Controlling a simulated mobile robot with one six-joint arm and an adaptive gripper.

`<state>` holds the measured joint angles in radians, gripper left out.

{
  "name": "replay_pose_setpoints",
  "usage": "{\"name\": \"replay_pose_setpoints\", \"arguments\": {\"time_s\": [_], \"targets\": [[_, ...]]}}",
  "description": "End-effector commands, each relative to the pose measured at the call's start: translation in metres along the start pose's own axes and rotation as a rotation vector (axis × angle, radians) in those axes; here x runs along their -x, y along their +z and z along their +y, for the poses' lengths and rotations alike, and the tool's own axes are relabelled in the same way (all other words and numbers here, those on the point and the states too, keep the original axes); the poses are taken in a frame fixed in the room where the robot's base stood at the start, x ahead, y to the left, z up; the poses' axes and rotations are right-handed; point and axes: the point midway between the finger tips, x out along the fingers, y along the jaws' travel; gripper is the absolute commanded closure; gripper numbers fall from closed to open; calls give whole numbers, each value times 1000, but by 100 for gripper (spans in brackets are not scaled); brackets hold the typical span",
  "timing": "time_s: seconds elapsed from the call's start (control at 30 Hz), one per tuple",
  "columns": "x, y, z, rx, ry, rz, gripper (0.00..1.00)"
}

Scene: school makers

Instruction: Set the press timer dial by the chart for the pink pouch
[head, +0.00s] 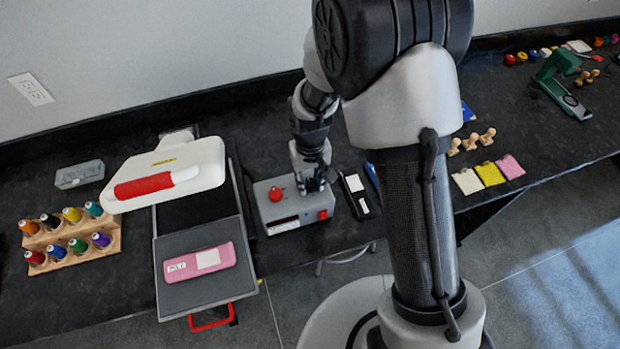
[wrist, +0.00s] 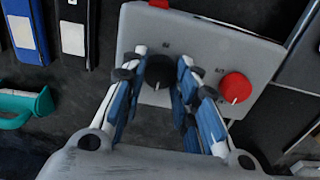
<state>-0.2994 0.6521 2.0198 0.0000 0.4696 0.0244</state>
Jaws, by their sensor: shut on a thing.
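The grey control box (head: 268,215) stands right of the heat press, with a red knob (head: 275,194) and a red front button (head: 322,214). In the wrist view the box (wrist: 215,45) shows a black dial (wrist: 160,68) and the red knob (wrist: 235,87), which has a white pointer line. My gripper (wrist: 162,72) is shut on the black dial, one finger on each side; it also shows over the box in the head view (head: 314,186). Small marks around the dials are too small to read. The pink pouch (head: 190,265), with white labels, lies on the press's lower plate (head: 205,292). I cannot make out a chart.
Thread spools (head: 75,235) stand in a wooden rack at left. A black item with a white label (head: 355,190) lies right of the box. Coloured pouches (head: 490,174) and wooden stamps lie farther right.

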Motion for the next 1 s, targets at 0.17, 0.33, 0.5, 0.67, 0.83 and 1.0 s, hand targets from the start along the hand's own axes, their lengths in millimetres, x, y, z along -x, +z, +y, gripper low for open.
{"name": "replay_pose_setpoints", "arguments": {"time_s": [0.17,0.33,0.5,0.67,0.83,1.0], "targets": [[0,0,0,-41,0,0,96],[0,0,0,-134,0,0,96],[0,0,0,-275,0,0,96],[0,0,0,-426,0,-1,96],[0,0,0,-587,0,-1,96],[0,0,0,-736,0,-1,96]]}}
